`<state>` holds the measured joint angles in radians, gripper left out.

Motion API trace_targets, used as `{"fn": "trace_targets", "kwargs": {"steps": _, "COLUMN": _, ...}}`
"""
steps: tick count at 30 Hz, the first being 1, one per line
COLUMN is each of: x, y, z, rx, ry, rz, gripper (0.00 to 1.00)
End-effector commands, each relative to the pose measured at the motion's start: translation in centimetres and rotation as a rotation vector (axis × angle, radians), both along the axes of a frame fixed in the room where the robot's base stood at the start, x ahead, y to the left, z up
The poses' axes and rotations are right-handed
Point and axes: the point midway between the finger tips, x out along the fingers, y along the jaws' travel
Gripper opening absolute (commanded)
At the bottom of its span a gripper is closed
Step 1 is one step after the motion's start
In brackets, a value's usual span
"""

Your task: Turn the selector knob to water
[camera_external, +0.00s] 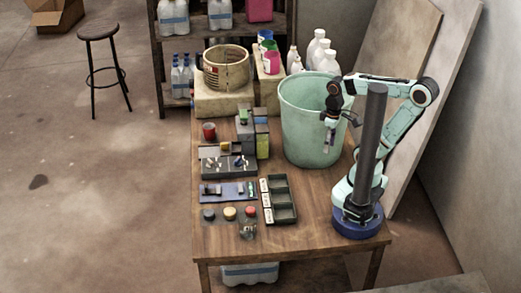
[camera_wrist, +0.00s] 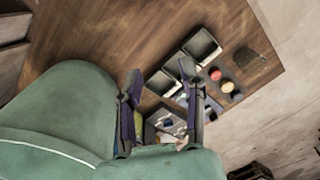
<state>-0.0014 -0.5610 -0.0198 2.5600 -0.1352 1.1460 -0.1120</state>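I cannot tell for sure which control is the selector knob; no label reads clearly. In the external view a blue panel (camera_external: 228,196) with small dark and light controls lies on the table, left of the black tray. Behind it is a dark grey panel (camera_external: 236,173) with several small pale parts. My gripper (camera_external: 328,143) hangs in front of the green vat, well right of the panels and above the table. In the wrist view my gripper (camera_wrist: 160,72) has its two fingers apart, with nothing between them. The panels are partly hidden behind a finger there.
A large green vat (camera_external: 306,135) stands behind my arm. A black compartment tray (camera_external: 282,212) lies near the front, beside dark, yellow and red round buttons (camera_external: 230,212). A clear glass (camera_external: 248,231) stands at the front. Boxes (camera_external: 246,128) stand behind the panels.

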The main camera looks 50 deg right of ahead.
Motion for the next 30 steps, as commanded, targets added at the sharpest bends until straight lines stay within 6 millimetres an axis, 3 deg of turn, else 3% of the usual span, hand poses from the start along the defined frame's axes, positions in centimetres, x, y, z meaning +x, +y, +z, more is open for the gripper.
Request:
{"fn": "trace_targets", "kwargs": {"steps": 4, "x": 1.9, "y": 0.0, "z": 1.3, "rx": -0.006, "ry": -0.095, "rz": 0.271, "gripper": 0.39}}
{"fn": "trace_targets", "kwargs": {"steps": 8, "x": 6.3, "y": -0.1, "z": 4.8, "rx": -0.046, "ry": -0.237, "rz": 0.559, "gripper": 0.39}}
{"fn": "trace_targets", "kwargs": {"steps": 12, "x": 12.9, "y": -0.2, "z": 7.8, "rx": -0.109, "ry": -0.325, "rz": 0.88, "gripper": 0.39}}
{"fn": "trace_targets", "kwargs": {"steps": 17, "x": 21.1, "y": -0.2, "z": 8.5, "rx": -0.174, "ry": -0.361, "rz": 1.194, "gripper": 0.39}}
{"fn": "trace_targets", "kwargs": {"steps": 20, "x": 26.6, "y": 0.2, "z": 6.9, "rx": -0.204, "ry": -0.351, "rz": 1.369, "gripper": 0.39}}
{"fn": "trace_targets", "kwargs": {"steps": 24, "x": 33.1, "y": 1.0, "z": 1.6, "rx": -0.205, "ry": -0.296, "rz": 1.537, "gripper": 0.39}}
{"fn": "trace_targets", "kwargs": {"steps": 27, "x": 35.7, "y": 1.7, "z": -3.5, "rx": -0.174, "ry": -0.236, "rz": 1.573, "gripper": 0.39}}
{"fn": "trace_targets", "kwargs": {"steps": 30, "x": 36.3, "y": 2.1, "z": -8.4, "rx": -0.128, "ry": -0.164, "rz": 1.59, "gripper": 0.39}}
